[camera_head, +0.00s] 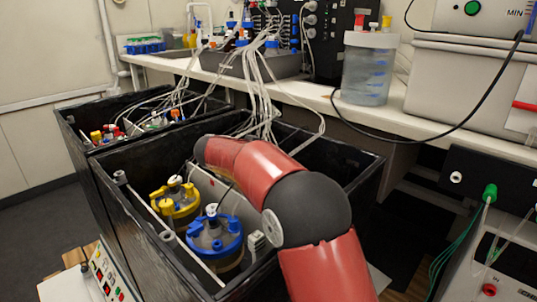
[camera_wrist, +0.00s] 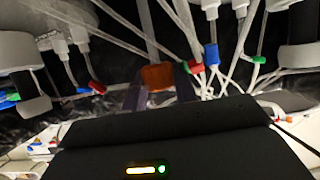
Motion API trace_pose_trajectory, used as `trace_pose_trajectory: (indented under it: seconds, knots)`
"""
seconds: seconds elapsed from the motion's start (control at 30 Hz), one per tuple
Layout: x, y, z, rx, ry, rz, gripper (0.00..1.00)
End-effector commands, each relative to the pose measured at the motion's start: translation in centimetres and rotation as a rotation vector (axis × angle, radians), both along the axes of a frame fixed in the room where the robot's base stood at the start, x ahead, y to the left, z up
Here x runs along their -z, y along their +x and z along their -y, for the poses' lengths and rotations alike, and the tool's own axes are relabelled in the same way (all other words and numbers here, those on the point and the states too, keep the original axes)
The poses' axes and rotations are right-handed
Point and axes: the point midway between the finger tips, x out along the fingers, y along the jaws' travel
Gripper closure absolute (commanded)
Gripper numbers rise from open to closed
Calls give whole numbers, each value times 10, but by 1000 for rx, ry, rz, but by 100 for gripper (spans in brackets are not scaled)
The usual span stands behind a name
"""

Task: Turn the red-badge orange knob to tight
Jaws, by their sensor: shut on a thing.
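An orange knob (camera_wrist: 157,77) shows in the middle of the wrist view, in front of a pale vertical tube. My gripper (camera_wrist: 159,92) is shut on it, with one finger on each side. The dark gripper body fills the lower part of the wrist view. A red piece (camera_wrist: 196,68) sits just right of the knob among white tubes; I cannot tell if it is the knob's badge. The knob's turn angle cannot be read. In the head view my red and black arm reaches into the scene and hides the gripper and the knob.
White tubes crowd around the knob, with a blue clip (camera_wrist: 211,54) to the right and another red clip (camera_wrist: 97,87) to the left. In the head view, yellow-lidded (camera_head: 176,203) and blue-lidded (camera_head: 215,238) vessels stand in a black tub (camera_head: 118,222) beside my arm.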

Motion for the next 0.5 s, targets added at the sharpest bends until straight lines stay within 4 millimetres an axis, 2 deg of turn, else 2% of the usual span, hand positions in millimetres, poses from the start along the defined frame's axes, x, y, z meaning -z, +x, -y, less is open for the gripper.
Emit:
trace_pose_trajectory:
  seconds: [0.33, 0.37, 0.5]
  knots:
    - [-1, 0, 0, 0, -1, 3, 94]
    - [-1, 0, 0, 0, -1, 3, 68]
    - [-1, 0, 0, 0, -1, 2, 50]
